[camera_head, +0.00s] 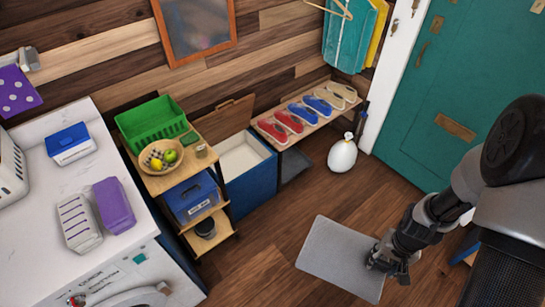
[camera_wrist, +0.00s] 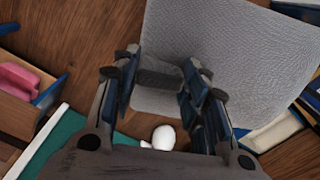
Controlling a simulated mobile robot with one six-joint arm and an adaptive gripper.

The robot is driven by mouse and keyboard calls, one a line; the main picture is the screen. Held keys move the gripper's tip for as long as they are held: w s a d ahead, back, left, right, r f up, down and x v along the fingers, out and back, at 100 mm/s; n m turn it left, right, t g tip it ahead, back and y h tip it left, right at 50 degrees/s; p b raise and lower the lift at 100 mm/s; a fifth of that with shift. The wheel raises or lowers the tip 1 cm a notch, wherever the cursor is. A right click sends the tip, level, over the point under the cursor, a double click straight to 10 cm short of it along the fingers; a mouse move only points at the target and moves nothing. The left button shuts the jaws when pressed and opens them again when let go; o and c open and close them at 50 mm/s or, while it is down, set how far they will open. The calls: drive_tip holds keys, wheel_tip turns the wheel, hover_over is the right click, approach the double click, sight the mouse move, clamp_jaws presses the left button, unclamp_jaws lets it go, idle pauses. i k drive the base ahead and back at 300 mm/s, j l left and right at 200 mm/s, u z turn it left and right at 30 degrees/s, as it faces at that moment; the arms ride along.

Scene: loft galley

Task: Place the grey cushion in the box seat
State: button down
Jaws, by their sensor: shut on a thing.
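The grey cushion (camera_head: 338,258) is a flat, square pad in the lower middle of the head view. My gripper (camera_head: 382,262) is shut on its right edge. In the wrist view the cushion (camera_wrist: 225,50) spreads beyond the fingertips of my gripper (camera_wrist: 170,78), with its edge between them. How high it is above the floor is hard to tell. The box seat (camera_head: 250,182) is a blue box with a pale inside, against the wall to the upper left of the cushion. Its wooden lid (camera_head: 222,132) stands raised at the back, and its opening is clear.
A shoe bench (camera_head: 292,133) stands right of the box seat, with a white goose figure (camera_head: 342,155) on the floor beside it. A wooden shelf unit (camera_head: 165,183) stands left of the box. Wooden floor (camera_head: 270,235) lies open between cushion and box.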

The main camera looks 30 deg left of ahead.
sight(240, 169)
drive_tip(key=i+j, duration=0.2)
drive_tip(key=i, duration=0.3)
drive_tip(key=i+j, duration=0.15)
drive_tip(key=i, duration=0.3)
drive_tip(key=i+j, duration=0.2)
drive_tip(key=i, duration=0.3)
drive_tip(key=i+j, duration=0.15)
drive_tip(key=i, duration=0.35)
drive_tip(key=i+u, duration=0.25)
drive_tip(key=u, duration=0.15)
drive_tip(key=i+l+u, duration=0.15)
drive_tip(key=u, duration=0.3)
drive_tip(key=i+l+u, duration=0.2)
drive_tip(key=u, duration=0.2)
drive_tip(key=i, duration=0.05)
